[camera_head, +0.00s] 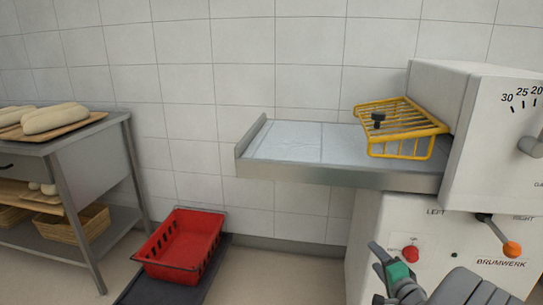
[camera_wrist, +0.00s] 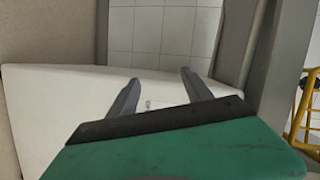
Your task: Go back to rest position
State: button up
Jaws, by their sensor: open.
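My gripper (camera_head: 381,270) is at the bottom of the head view, in front of the white machine's lower body, left of the red button. It has a green body and grey fingers. In the wrist view, my gripper (camera_wrist: 158,92) has its two fingers spread apart with nothing between them. Past the fingers are a white panel and wall tiles.
The white machine (camera_head: 482,140) has a dial, a lever with an orange knob (camera_head: 512,249) and a red button (camera_head: 410,254). A yellow guard (camera_head: 430,147) stands over its metal table (camera_head: 285,171). A red crate (camera_head: 176,248) sits low at left, near a bread-laden table (camera_head: 95,125).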

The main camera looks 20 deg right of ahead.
jog(key=w+a+r+n+g+y+p, duration=0.3)
jog(key=a+r+n+p, duration=0.3)
jog(key=a, duration=0.4)
jog(key=w+a+r+n+g+y+p, duration=0.2)
jog(key=a+r+n+g+p, duration=0.15)
jog(key=a+r+p, duration=0.6)
jog(key=s+a+r+n+g+h+p, duration=0.1)
jog(key=s+a+r+n+g+p, duration=0.4)
jog(key=s+a+r+p, duration=0.8)
notch_tip(320, 180, up, 4)
jog(key=s+a+n, duration=0.1)
jog(key=a+n, duration=0.1)
jog(key=n, duration=0.1)
jog(key=shift+s+a, duration=0.15)
jog(key=shift+a, duration=0.1)
jog(key=shift+r+g, duration=0.1)
jog(key=shift+g, duration=0.15)
